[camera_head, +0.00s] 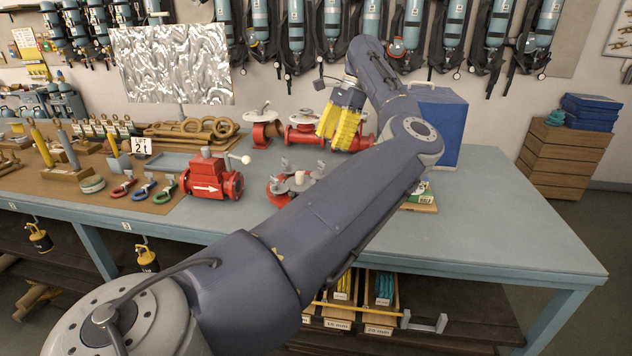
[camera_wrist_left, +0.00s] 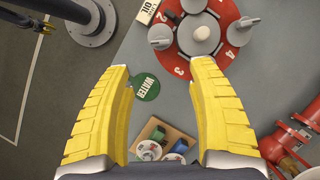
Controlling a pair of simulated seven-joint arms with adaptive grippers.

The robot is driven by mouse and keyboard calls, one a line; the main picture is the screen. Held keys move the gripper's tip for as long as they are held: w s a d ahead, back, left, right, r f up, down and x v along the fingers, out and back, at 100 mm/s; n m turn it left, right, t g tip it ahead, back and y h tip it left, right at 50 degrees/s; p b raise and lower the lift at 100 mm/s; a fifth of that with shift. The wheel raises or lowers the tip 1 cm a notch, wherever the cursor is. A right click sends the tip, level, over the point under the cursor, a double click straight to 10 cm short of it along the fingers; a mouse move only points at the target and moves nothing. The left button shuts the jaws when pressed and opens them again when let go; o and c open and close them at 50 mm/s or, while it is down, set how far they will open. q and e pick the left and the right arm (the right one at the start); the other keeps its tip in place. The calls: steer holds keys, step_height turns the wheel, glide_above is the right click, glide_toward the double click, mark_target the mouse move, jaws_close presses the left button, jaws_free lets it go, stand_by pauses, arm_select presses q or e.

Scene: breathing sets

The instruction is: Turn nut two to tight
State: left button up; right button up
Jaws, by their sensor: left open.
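The red round flange (camera_wrist_left: 232,52) shows at the top of the left wrist view, with white numbers on its rim and a pale cap at its centre. Grey winged nuts stand around the cap; one (camera_wrist_left: 160,37) is near the number 2, but I cannot tell which nut is number two. In the head view the flange (camera_head: 278,190) lies on the bench, partly hidden by my left arm. My left gripper (camera_head: 341,128) has yellow fingers and is open and empty.
A red valve body (camera_head: 212,178) stands left of the flange. A blue box (camera_head: 440,120) stands behind my arm. The bench's right side (camera_head: 510,235) is clear.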

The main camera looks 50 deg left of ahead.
mark_target(315, 181)
arm_select(q)
steer(key=x, duration=1.3)
steer(key=shift+s, duration=0.15)
jaws_close()
